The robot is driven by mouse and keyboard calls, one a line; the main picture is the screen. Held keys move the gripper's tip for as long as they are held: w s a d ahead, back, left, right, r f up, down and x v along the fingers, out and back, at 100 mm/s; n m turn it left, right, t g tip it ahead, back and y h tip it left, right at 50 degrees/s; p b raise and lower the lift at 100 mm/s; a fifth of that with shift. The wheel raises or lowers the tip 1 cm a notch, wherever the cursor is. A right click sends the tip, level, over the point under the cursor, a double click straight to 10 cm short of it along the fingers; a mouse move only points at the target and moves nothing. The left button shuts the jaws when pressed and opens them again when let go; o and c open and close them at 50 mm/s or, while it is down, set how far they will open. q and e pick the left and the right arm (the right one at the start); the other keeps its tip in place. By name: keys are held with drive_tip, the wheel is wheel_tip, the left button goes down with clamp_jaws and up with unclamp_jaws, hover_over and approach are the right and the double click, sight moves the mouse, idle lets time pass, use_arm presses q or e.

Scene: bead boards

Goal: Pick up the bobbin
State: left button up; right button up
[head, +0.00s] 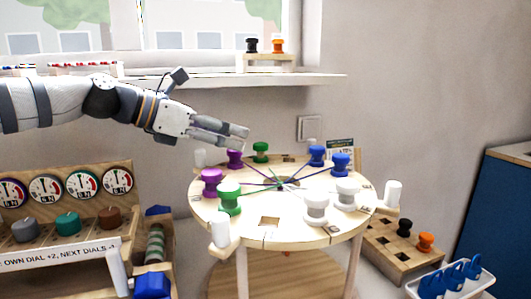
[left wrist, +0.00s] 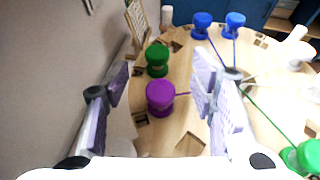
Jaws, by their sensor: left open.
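Several bobbins stand upright around a round wooden board (head: 283,225). At its back left are a purple bobbin (head: 235,158) and a green bobbin (head: 261,150). Another purple bobbin (head: 211,182) and green bobbin (head: 229,197) stand at the left front. Two blue bobbins (head: 317,155) are at the back right, two white ones (head: 316,207) at the front right. My left gripper (head: 242,132) is open and empty above the back-left purple bobbin. In the left wrist view, this purple bobbin (left wrist: 160,96) shows between the spread fingers, beyond them, with the green one (left wrist: 157,58) behind. My right gripper is out of view.
White pegs (head: 221,230) stand around the board's edge. Coloured threads cross its middle, and an empty square hole (head: 269,222) is at the front. A shelf (head: 220,79) runs along the wall behind. A dial stand (head: 65,255) is at left.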

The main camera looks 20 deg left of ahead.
sight(261, 144)
use_arm(q)
drive_tip(key=x, duration=0.3)
drive_tip(key=b+x, duration=0.1)
drive_tip(key=x, duration=0.1)
drive_tip(key=b+x, duration=0.1)
drive_tip(key=x, duration=0.2)
drive_tip(key=shift+w+f, duration=0.25)
drive_tip(key=shift+f, duration=0.2)
drive_tip(key=shift+w+d+r, duration=0.1)
drive_tip(key=shift+w+d, duration=0.05)
drive_tip(key=shift+d, duration=0.05)
drive_tip(key=shift+r, duration=0.2)
clamp_jaws()
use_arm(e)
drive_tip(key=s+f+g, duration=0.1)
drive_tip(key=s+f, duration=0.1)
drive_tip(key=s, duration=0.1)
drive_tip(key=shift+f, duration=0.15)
